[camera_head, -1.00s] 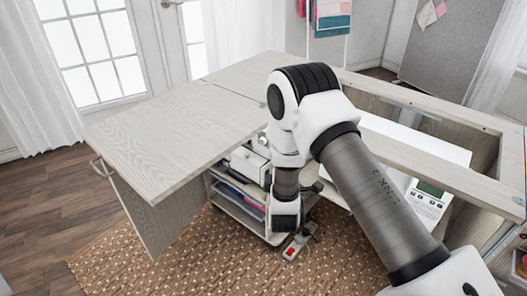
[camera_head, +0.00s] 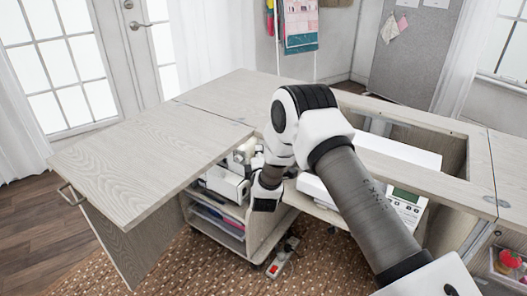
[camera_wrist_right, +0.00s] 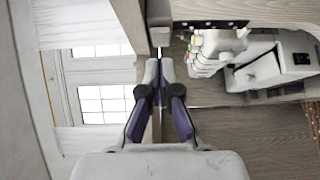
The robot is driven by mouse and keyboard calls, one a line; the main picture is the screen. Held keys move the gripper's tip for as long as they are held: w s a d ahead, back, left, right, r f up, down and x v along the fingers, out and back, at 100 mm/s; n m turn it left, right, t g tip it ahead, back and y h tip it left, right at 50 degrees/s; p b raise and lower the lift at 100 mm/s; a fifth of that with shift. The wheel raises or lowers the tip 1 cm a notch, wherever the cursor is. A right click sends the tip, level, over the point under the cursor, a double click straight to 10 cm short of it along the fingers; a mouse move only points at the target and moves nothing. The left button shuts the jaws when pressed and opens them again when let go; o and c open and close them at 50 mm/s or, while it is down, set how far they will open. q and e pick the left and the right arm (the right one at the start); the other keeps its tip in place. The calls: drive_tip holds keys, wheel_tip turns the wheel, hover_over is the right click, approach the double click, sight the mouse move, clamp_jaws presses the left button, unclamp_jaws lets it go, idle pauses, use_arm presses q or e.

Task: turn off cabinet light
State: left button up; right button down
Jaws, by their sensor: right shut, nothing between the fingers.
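The sewing cabinet (camera_head: 135,165) is wood-grained, with its leaf opened out to the left. My right arm reaches down to its open front; the wrist end is beside the shelves, and the fingertips are not clear in the head view. In the right wrist view my right gripper (camera_wrist_right: 160,88) is shut and empty. Its tips are close to a small beige block (camera_wrist_right: 160,38) at the edge of a wooden panel; I cannot tell whether they touch, or whether the block is a light or switch. No cabinet light is clearly identifiable. My left gripper is out of view.
A white machine with coloured knobs (camera_wrist_right: 272,65) stands close to the right of the gripper in the wrist view. A sewing machine (camera_head: 405,205) sits in the cabinet opening. A power strip with a red switch (camera_head: 278,262) lies on the brown dotted rug (camera_head: 330,265).

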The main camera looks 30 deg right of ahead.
drive_tip(key=shift+w+d, duration=0.15)
drive_tip(key=shift+d, duration=0.4)
drive_tip(key=shift+w+d, duration=0.15)
drive_tip(key=shift+d, duration=0.4)
